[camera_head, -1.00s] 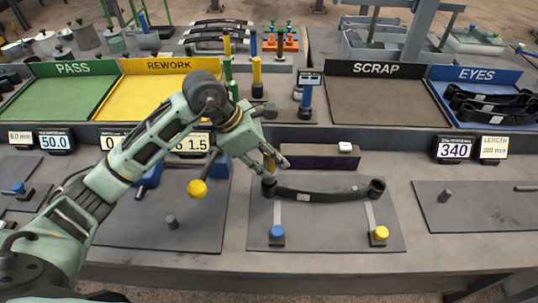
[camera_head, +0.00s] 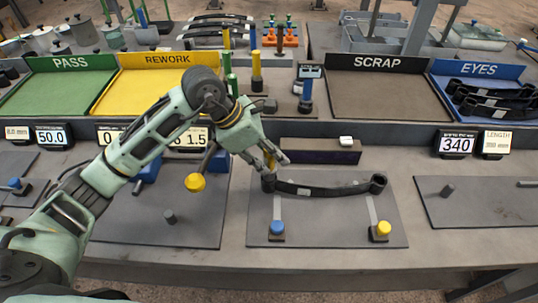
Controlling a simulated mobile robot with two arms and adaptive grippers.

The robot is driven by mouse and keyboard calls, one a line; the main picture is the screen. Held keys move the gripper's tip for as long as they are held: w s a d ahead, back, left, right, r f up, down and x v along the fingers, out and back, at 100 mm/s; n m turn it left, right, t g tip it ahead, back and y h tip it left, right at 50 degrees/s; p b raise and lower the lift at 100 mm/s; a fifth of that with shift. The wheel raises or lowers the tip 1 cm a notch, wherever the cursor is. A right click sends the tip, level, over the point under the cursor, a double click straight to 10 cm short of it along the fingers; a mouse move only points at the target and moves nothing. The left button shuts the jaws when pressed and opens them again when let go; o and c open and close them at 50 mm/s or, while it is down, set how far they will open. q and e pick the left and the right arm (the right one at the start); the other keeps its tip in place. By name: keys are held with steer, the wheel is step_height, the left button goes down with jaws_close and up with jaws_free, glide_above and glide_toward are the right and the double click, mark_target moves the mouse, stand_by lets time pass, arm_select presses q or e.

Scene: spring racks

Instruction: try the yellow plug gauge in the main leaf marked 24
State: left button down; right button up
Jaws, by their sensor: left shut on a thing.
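The main leaf (camera_head: 325,190) is a dark, slightly curved bar with an eye at each end and a small white label, too small to read. It lies on a grey plate (camera_head: 350,228) at centre right. My left gripper (camera_head: 272,160) is shut on the yellow plug gauge (camera_head: 269,158), mostly hidden between the fingers. The gauge is just above the leaf's left eye (camera_head: 268,182); I cannot tell whether its tip is inside the eye. My right gripper is not in view.
A blue knob (camera_head: 277,228) and a yellow knob (camera_head: 383,229) stand on the plate's front. A dark purple block (camera_head: 320,152) with a white piece on top lies behind the leaf. The SCRAP tray (camera_head: 385,95) and yellow REWORK tray (camera_head: 130,90) stand further back.

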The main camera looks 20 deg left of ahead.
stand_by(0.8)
arm_select(q)
steer(key=shift+b, duration=0.5)
stand_by(0.7)
steer(key=shift+f, duration=0.15)
stand_by(0.4)
steer(key=shift+r, duration=0.3)
stand_by(0.7)
steer(key=shift+f+b, duration=0.1)
steer(key=shift+b, duration=0.95)
stand_by(1.5)
steer(key=shift+f, duration=0.2)
stand_by(0.5)
stand_by(0.5)
steer(key=shift+r+p, duration=0.7)
steer(key=shift+r, duration=0.85)
